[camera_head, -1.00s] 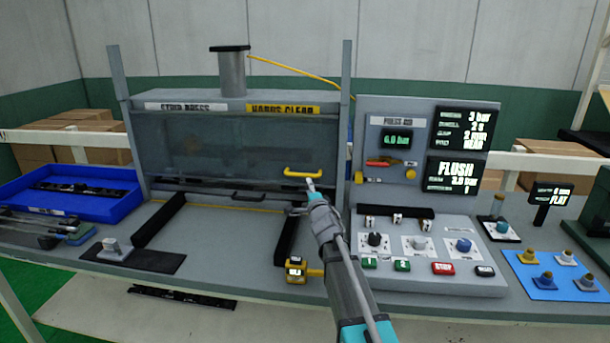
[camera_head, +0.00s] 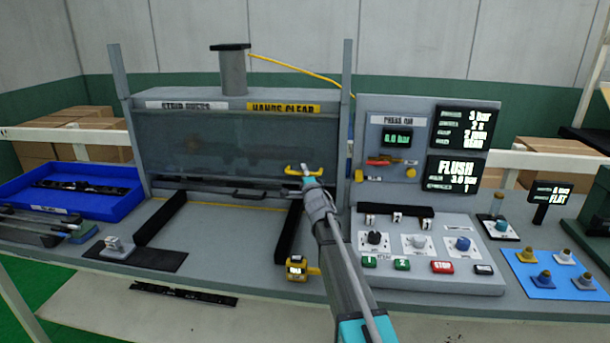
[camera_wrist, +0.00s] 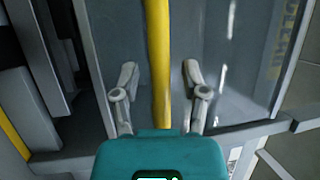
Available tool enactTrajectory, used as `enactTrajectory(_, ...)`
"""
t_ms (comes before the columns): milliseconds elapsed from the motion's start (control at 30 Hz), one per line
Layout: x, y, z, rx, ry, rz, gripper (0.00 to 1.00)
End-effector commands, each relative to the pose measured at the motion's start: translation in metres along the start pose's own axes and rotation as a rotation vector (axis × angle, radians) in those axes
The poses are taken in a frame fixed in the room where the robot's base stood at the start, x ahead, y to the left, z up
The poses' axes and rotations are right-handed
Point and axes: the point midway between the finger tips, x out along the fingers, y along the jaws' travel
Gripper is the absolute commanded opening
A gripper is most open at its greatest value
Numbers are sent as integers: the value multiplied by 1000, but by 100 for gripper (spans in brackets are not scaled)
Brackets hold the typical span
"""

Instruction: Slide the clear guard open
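The clear guard (camera_head: 220,145) is a see-through panel across the front of the press, and it is down. Its yellow handle (camera_head: 297,169) sits at the panel's lower right. In the camera_head view, my gripper (camera_head: 307,172) is at the right part of the handle and hides some of it. In the wrist view, the yellow handle (camera_wrist: 158,60) runs between the two fingers of my gripper (camera_wrist: 160,75). The fingers are open, with a gap on each side of the bar.
Tall grey posts (camera_head: 345,100) flank the guard. To the right stands the control panel (camera_head: 425,220) with buttons and knobs. Black rails (camera_head: 160,218) and a yellow gauge (camera_head: 297,268) are on the bench in front. A blue tray (camera_head: 110,208) lies at left.

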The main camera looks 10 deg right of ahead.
Motion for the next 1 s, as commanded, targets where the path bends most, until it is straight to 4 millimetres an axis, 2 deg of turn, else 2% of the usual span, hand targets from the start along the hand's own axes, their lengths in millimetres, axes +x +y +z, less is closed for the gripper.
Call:
enactTrajectory(33, 0, 0, 0, 0, 0, 0, 49)
enactTrajectory(300, 0, 0, -1, 0, 1, 0, 0)
enactTrajectory(667, 0, -2, -2, 0, 2, 0, 0)
enactTrajectory(1000, 5, -29, -5, 0, 3, 0, 0)
